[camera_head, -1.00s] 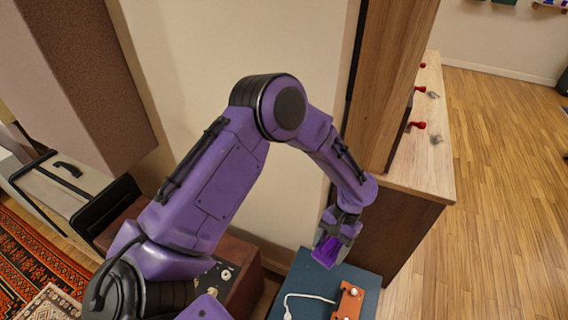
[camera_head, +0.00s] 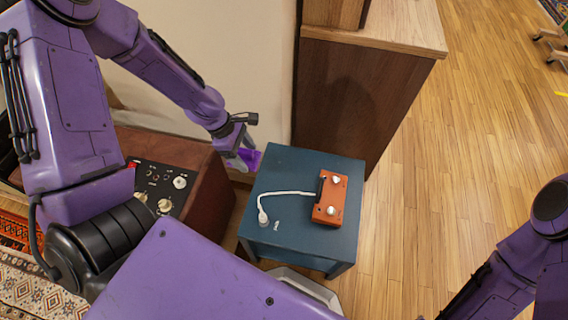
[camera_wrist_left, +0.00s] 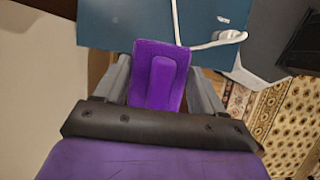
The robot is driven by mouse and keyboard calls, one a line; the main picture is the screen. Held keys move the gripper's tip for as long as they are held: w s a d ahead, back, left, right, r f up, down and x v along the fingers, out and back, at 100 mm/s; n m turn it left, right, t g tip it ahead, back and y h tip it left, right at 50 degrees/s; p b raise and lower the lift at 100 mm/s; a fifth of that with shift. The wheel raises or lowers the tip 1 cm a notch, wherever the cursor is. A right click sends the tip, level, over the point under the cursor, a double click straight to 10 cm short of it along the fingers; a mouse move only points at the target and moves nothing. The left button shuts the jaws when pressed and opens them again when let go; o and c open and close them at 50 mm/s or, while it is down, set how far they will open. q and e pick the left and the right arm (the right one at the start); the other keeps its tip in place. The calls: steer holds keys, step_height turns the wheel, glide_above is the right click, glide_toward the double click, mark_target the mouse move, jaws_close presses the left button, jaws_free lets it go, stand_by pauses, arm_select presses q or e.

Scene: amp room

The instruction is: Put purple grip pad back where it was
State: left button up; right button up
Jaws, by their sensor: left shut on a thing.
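My left gripper (camera_head: 241,157) is shut on the purple grip pad (camera_head: 252,156). It holds the pad in the air by the back left edge of the blue side table (camera_head: 295,175). In the left wrist view the pad (camera_wrist_left: 159,65) sits between the two grey fingers, its flat face with a raised strip towards the camera. The table (camera_wrist_left: 110,28) lies beyond it there. In the head view the fingers partly hide the pad. My right arm shows at the lower right, but its gripper is out of view.
An orange box with white knobs (camera_head: 330,199) and a white cable (camera_head: 285,194) lie on the blue table. A brown amplifier (camera_head: 209,197) stands left of the table. A wooden cabinet (camera_head: 355,95) stands behind it. Open wood floor (camera_head: 440,165) is at the right.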

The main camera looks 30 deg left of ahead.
arm_select(q)
steer(key=w+d+f+b, duration=0.1)
steer(key=w+d+f, duration=0.1)
steer(key=w+f, duration=0.1)
steer(key=w+d+f+b, duration=0.1)
steer(key=w+d+f, duration=0.1)
steer(key=w+f, duration=0.1)
steer(key=w+d+f+b, duration=0.2)
steer(key=w+f, duration=0.1)
steer(key=w, duration=0.1)
steer(key=shift+w+d, duration=0.1)
steer(key=shift+d, duration=0.3)
step_height(320, 180, down, 3)
steer(key=shift+w+d+b, duration=0.1)
steer(key=shift+d+b, duration=0.05)
steer(key=shift+b, duration=0.45)
steer(key=shift+w+f, duration=0.1)
steer(key=shift+f, duration=0.15)
steer(key=shift+r, duration=0.15)
steer(key=o, duration=1)
steer(key=shift+f, duration=0.2)
steer(key=shift+r, duration=0.1)
